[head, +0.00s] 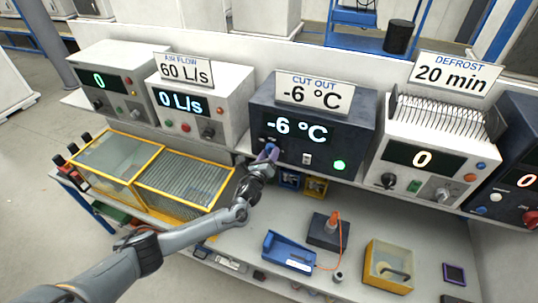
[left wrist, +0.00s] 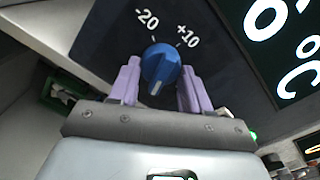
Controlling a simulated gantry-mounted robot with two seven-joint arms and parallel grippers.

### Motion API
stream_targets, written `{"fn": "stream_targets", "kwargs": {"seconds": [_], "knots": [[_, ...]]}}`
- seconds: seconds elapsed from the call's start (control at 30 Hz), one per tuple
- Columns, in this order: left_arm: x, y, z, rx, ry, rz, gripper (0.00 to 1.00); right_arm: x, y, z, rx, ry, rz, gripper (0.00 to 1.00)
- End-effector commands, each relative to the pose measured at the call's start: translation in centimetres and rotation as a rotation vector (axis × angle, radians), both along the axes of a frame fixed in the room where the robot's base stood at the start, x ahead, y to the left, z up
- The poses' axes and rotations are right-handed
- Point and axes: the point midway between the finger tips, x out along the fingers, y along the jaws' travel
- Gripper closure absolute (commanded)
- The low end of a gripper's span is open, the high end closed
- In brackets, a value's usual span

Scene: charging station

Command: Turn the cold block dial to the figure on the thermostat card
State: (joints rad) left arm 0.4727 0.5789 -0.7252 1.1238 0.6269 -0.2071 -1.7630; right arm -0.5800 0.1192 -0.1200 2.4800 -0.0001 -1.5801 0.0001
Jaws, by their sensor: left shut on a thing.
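The dark cold block unit (head: 368,125) stands in the middle of the shelf, and its lit display (head: 296,128) reads -6 °C. The card (head: 314,93) on top reads CUT OUT -6 °C. The blue dial (left wrist: 160,66) sits on the dark panel below the marks -20 and +10, with a white line toward its lower edge in the left wrist view. My left gripper (head: 268,153) has its purple fingers on both sides of the dial and is shut on it; they also show in the left wrist view (left wrist: 160,88). My right gripper is not in view.
A white unit (head: 235,95) with an AIR FLOW 60 L/s card reads 0 L/s at left. Another white unit (head: 395,178) with a DEFROST 20 min card reads 0 at right. A green light (head: 339,165) glows beside the dial panel. A yellow-framed bin (head: 184,178) and a blue tray (head: 287,255) are below.

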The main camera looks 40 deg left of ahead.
Motion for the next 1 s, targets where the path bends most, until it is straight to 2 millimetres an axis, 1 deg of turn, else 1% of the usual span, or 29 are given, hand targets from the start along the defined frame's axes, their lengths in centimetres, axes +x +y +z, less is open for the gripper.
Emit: {"fn": "stream_targets", "kwargs": {"seconds": [0.27,0.3,0.43,0.47,0.77,0.87,1.0], "knots": [[0.0,0.0,0.0,0.0,0.0,0.0,0.83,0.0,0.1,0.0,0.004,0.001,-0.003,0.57],[0.0,0.0,0.0,0.0,0.0,0.0,0.49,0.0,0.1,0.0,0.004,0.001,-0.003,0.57],[0.0,0.0,0.0,-0.001,0.0,0.0,0.29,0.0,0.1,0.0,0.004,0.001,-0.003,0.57],[0.0,0.0,0.0,-0.001,0.0,0.0,0.27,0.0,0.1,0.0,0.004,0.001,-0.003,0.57],[-0.1,0.0,0.0,-0.001,0.0,0.0,0.27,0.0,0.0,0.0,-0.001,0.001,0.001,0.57],[-0.5,-0.1,-0.1,0.0,0.001,0.0,0.27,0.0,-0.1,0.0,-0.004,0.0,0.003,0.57],[-1.7,-0.5,-0.1,0.0,0.0,-0.001,0.27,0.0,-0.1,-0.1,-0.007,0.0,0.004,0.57]]}}
